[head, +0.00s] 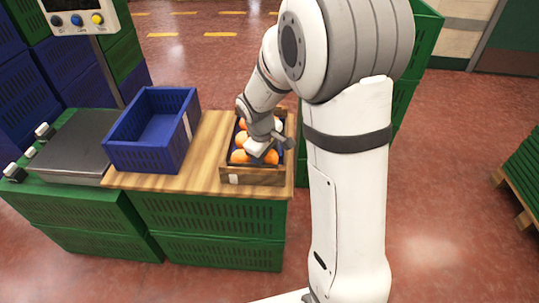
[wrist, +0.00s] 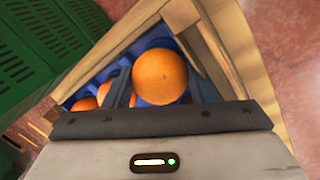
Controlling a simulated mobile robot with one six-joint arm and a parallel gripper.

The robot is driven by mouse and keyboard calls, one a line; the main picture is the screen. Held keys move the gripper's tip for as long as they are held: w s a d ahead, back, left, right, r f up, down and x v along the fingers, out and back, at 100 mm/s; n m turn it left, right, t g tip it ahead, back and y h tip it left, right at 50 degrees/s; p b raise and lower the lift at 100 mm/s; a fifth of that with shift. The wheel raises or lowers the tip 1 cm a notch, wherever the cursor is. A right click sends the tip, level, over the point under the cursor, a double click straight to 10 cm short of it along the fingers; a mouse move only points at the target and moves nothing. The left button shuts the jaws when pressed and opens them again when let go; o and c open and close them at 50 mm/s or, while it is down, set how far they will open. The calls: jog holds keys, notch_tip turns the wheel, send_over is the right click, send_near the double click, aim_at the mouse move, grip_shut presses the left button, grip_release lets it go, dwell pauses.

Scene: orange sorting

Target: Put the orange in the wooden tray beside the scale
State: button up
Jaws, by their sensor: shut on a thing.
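The wooden tray (head: 236,176) stands at the right end of the wooden board and holds several oranges (head: 240,157) on a blue liner. My gripper (head: 263,152) is down at the tray. In the wrist view it is shut on an orange (wrist: 160,76), which sits between the two dark fingers. Other oranges (wrist: 84,104) show to the left, in the tray. I cannot tell whether the held orange touches the liner. In the head view my gripper and arm hide part of the tray, and I cannot pick out the held orange.
A blue crate (head: 150,152), empty as far as I see, stands left of the tray. The scale's grey plate (head: 75,143) lies further left, with its display (head: 76,20) above. Green crates (head: 205,215) support the board. Bare board shows between blue crate and tray.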

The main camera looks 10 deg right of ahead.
jog(key=o, duration=1)
jog(key=shift+f, duration=0.1)
jog(key=shift+o, duration=0.5)
jog(key=shift+s, duration=0.1)
jog(key=shift+o, duration=0.6)
jog(key=shift+f, duration=0.1)
